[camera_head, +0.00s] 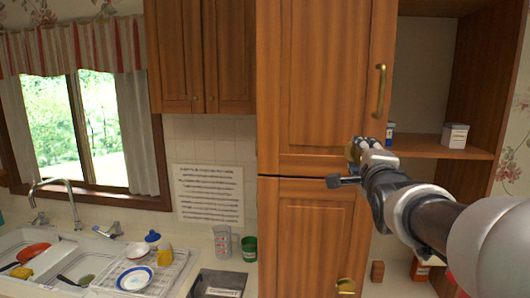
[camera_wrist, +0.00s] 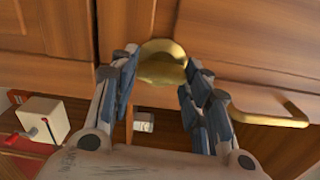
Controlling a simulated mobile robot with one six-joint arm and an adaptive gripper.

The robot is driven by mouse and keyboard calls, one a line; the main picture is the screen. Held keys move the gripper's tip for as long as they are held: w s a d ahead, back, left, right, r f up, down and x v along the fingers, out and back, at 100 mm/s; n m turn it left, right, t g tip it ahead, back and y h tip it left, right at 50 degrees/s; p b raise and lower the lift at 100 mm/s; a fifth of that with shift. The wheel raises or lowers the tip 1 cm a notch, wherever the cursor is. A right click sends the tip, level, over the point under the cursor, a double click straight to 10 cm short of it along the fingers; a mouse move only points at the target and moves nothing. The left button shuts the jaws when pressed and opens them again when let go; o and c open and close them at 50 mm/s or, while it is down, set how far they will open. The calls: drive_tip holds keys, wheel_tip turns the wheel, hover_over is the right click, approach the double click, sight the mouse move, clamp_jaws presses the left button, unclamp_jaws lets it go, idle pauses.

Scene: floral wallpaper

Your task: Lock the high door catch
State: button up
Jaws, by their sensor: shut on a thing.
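The high door catch is a round brass piece (camera_wrist: 163,58) on the wooden cabinet front; in the head view its edge (camera_head: 351,150) shows at the lower right of the upper cabinet door (camera_head: 320,80). My gripper (camera_wrist: 160,72) has one finger on each side of the catch and is shut on it. In the head view my gripper (camera_head: 364,155) comes in from the right and hides most of the catch. The upper door has a brass bar handle (camera_head: 380,90), also seen in the wrist view (camera_wrist: 270,120).
Below is a lower door (camera_head: 310,225) with a brass knob (camera_head: 345,286). An open shelf (camera_head: 425,150) with a small white box (camera_head: 455,135) lies to the right, near my arm. A sink (camera_head: 35,255) and dish rack (camera_head: 150,275) stand at the left.

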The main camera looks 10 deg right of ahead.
drive_tip(key=o, duration=1)
drive_tip(key=shift+o, duration=0.2)
drive_tip(key=v, duration=1.2)
